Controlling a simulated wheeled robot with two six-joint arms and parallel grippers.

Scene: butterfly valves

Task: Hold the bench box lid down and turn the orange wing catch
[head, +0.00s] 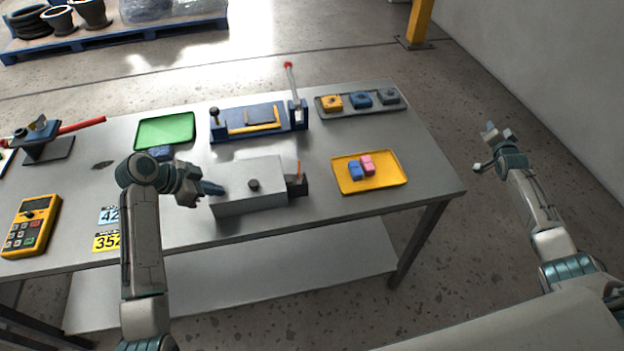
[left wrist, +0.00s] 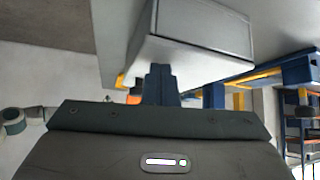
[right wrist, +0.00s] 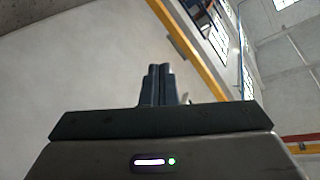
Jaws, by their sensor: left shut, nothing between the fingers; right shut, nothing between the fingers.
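The orange wing catch (head: 298,170) stands upright on a dark block at the box's right end. My left gripper (head: 219,190) is shut and empty at the left part of the lid; I cannot tell whether it touches. In the left wrist view its closed fingers (left wrist: 160,85) overlap the box (left wrist: 195,50). My right gripper (head: 482,150) is shut and empty, off the table to the right; its closed fingers (right wrist: 157,85) show in the right wrist view.
A yellow tray (head: 392,182) with blue and pink blocks lies right of the box. A blue clamp fixture (head: 228,130) with a red-tipped lever (head: 290,80) stands behind it. A green tray (head: 165,131) and a yellow meter (head: 32,226) are to the left.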

